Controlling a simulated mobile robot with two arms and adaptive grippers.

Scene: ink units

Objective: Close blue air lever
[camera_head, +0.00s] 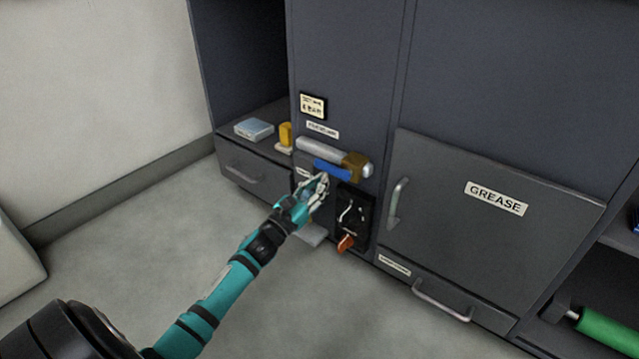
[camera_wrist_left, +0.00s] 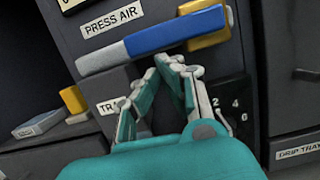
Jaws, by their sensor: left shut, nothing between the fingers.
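The blue air lever (camera_head: 333,170) is on the cabinet front, below the grey pipe (camera_head: 318,150) and beside a brass-coloured valve block (camera_head: 355,165). In the left wrist view the blue lever (camera_wrist_left: 176,36) lies lengthwise along the pipe, under the PRESS AIR label (camera_wrist_left: 111,20), with its right end at the brass block (camera_wrist_left: 207,25). My left gripper (camera_head: 323,181) is shut and empty, just below the lever. In the left wrist view its fingertips (camera_wrist_left: 170,65) are close under the lever; I cannot tell if they touch it. My right gripper is not in view.
A shelf at left holds a pale blue box (camera_head: 254,129) and a yellow item (camera_head: 285,135).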

